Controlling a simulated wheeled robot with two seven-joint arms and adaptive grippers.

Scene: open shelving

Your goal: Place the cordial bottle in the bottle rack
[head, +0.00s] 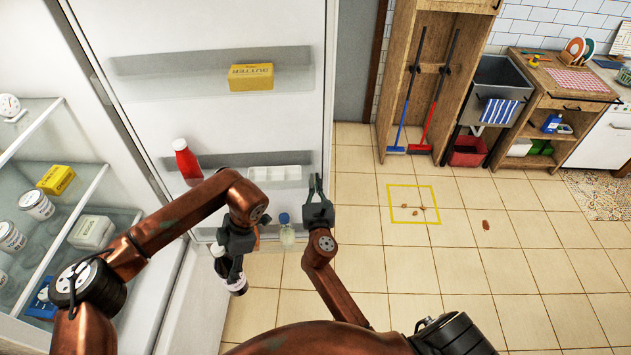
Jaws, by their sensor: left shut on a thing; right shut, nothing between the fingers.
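My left gripper (230,266) is shut on a dark bottle (238,287) with a pale label, apparently the cordial bottle. It hangs tilted in front of the lower part of the open fridge door (240,125), and my gripper hides much of it. The bottle rack seems to be the low door shelf (205,235), mostly hidden behind my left arm. A clear bottle (286,234) with a blue cap shows there, to the right of the held bottle. My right gripper (317,184) is shut and empty, in front of the door's right edge.
Higher door shelves hold a yellow butter box (250,77), a red bottle (186,160) and a white egg tray (274,173). Fridge shelves with jars (36,204) stand left. The tiled floor (370,250) is mostly open, with crumbs inside a yellow square (412,187).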

